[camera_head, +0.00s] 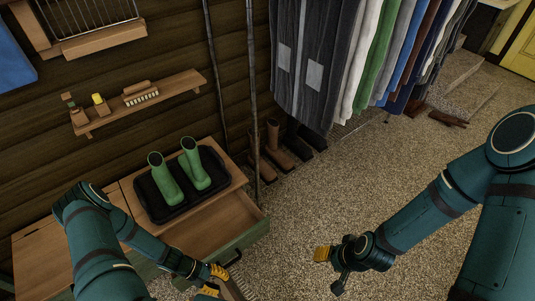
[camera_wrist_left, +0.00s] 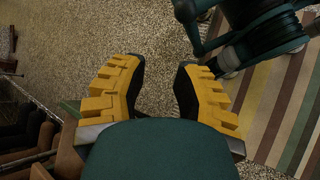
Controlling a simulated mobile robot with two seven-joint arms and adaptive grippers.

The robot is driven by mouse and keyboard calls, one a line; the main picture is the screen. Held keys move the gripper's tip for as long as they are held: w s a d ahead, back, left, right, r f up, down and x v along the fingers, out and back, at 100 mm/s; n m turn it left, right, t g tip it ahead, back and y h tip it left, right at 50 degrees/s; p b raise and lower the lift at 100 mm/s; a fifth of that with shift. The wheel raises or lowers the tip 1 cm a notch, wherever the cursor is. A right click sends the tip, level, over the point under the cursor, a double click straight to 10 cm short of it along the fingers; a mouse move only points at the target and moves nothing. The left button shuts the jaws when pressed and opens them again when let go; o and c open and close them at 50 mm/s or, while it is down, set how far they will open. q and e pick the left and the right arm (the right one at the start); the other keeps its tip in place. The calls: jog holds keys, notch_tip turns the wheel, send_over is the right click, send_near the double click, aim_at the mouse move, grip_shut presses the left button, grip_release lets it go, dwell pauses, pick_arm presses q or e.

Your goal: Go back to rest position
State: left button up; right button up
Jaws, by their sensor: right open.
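My right gripper (camera_head: 331,270) hangs over the carpet in the lower middle of the head view. One yellow finger and one dark finger show apart, with nothing seen between them. Both arms reach forward and down.
A wooden bench (camera_head: 124,198) with an open drawer (camera_head: 213,236) bears a black tray (camera_head: 149,203) with green boots (camera_head: 164,178). Clothes (camera_head: 318,60) hang above brown boots (camera_head: 273,135). A shelf (camera_head: 180,88) is on the wall. A striped rug (camera_wrist_left: 283,95) lies below. Carpet between the arms is clear.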

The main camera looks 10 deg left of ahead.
pick_arm(q)
jog(key=w+d+r+m+t+y+b, duration=0.1)
jog(key=w+d+r+m+y+b, duration=0.1)
jog(key=d+r, duration=0.4)
jog(key=w+d+r+m+t+y+b, duration=0.1)
jog(key=w+d+r+m+y, duration=0.3)
jog(key=r, duration=0.6)
jog(key=shift+w+d+r+m+b, duration=0.3)
jog(key=shift+d+m+b, duration=0.5)
jog(key=shift+d+m, duration=0.4)
